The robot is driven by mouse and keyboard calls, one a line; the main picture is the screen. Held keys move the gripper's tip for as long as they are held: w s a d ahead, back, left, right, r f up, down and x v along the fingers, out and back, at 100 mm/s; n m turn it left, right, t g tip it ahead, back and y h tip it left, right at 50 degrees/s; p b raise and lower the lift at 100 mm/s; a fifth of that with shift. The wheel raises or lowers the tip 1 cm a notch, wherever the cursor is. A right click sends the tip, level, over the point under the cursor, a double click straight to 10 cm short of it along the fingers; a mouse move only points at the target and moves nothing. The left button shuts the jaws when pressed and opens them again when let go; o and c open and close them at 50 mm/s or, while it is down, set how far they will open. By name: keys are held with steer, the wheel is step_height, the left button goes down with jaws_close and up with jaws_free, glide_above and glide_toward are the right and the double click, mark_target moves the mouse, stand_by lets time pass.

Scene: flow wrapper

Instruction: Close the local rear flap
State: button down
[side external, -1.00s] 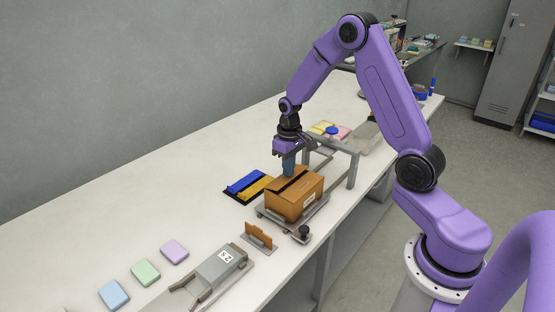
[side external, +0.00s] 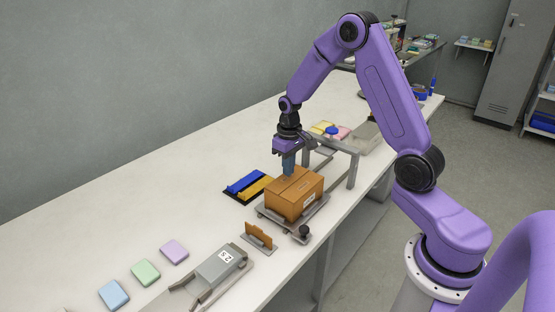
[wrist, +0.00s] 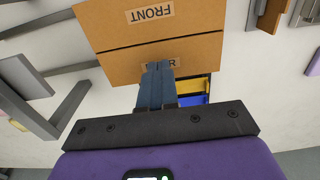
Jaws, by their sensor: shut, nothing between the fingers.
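The brown cardboard box (side external: 295,200) stands on a grey fixture on the bench. In the wrist view its front flap (wrist: 190,32) and rear flap (wrist: 205,52) both look flat, with a thin seam between them. My gripper (side external: 289,174) is shut and empty, pointing down with its blue fingertips at the box top. In the wrist view my shut fingers (wrist: 157,68) lie over the rear flap and hide part of its label. The fingertips appear to touch the flap, though the exact contact is hidden.
A blue and yellow pair of blocks on a black tray (side external: 235,198) lies left of the box. A grey frame (side external: 352,165) stands behind it. A small brown upright piece (side external: 258,236) and a black knob (side external: 304,232) are in front.

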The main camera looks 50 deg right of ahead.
mark_target(287, 180)
steer(key=shift+r, duration=2.75)
steer(key=s+a+r+n, duration=0.5)
steer(key=s+a, duration=0.6)
steer(key=a, duration=0.2)
steer(key=s+a+r+n, duration=0.2)
steer(key=s+n, duration=0.5)
steer(key=s, duration=1.2)
steer(key=shift+s+a+n, duration=0.15)
steer(key=shift+s+n, duration=0.15)
